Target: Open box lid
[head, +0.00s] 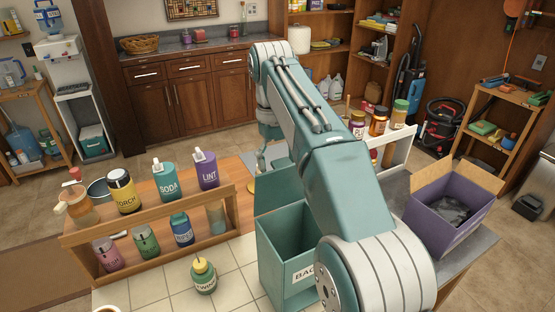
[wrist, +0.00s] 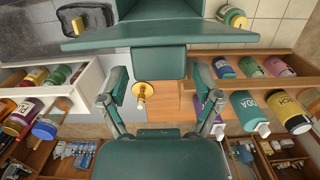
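A teal box (head: 290,262) with a partly hidden label starting "BAG" stands at the front centre in the head view. Its top looks open, and a teal lid panel (head: 278,198) appears raised along its far side. My arm hides the box's right part. In the wrist view, the lid (wrist: 160,36) crosses the top as a wide teal band, with a tab (wrist: 158,65) projecting from it. My gripper (wrist: 161,80) is open and empty. Its two fingers are spread to either side of the tab, with visible gaps.
A wooden rack (head: 150,232) of bottles and jars stands left of the box, with a yellow-green "TWINE" jar (head: 204,277) in front. A purple open box (head: 447,215) and a white rack (head: 398,150) of jars are at right. A small brass object (wrist: 143,90) lies below the tab.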

